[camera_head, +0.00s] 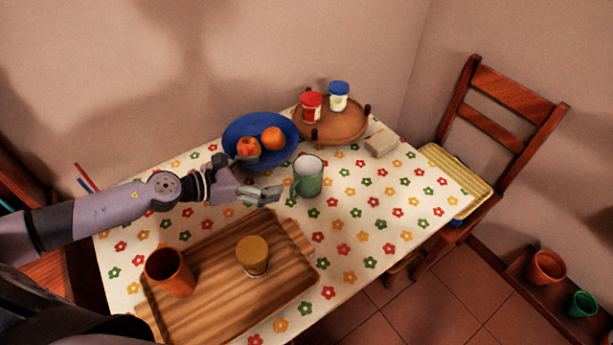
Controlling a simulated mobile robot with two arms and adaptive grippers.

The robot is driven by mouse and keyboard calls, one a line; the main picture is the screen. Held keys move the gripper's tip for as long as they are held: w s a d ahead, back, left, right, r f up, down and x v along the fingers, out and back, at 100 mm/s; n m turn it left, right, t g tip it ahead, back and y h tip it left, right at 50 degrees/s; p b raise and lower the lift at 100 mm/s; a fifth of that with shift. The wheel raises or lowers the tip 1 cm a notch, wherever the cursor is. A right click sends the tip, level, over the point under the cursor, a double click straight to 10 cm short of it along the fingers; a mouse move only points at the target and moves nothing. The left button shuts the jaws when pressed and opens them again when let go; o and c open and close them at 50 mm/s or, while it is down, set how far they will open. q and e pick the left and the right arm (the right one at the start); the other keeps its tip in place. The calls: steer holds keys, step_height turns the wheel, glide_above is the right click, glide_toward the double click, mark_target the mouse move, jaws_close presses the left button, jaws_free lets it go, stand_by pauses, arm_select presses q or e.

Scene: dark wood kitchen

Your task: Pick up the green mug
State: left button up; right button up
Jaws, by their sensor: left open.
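The green mug (309,178) stands upright on the flowered tablecloth, near the middle of the table. Its handle is on its left side, facing my gripper. My left gripper (268,177) comes in from the left and is open, with its fingers just left of the mug. One finger is near the blue bowl's edge and the other is close to the handle. I cannot tell whether any finger touches the mug. My right gripper is not in view.
A blue bowl (234,132) with fruit and a round wooden tray (345,125) with two jars stand behind. A wooden board (205,255) with an orange cup (170,272) and a yellow-lidded jar (252,254) lies in front. A beige block (381,144) sits at right. The cloth right of the mug is clear.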

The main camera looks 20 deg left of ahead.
arm_select(q)
steer(key=p, duration=0.2)
glide_toward(319, 167)
steer(key=p+x, duration=0.1)
steer(key=x, duration=0.4)
steer(key=shift+d, duration=0.15)
steer(key=shift+w+d+f, duration=0.1)
steer(key=shift+w+f, duration=0.1)
steer(key=shift+f, duration=0.05)
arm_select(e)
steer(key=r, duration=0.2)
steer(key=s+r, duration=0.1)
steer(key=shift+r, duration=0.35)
arm_select(q)
steer(key=shift+s, duration=0.1)
steer(key=shift+c, duration=0.2)
steer(key=shift+r, duration=0.1)
steer(key=c, duration=1.5)
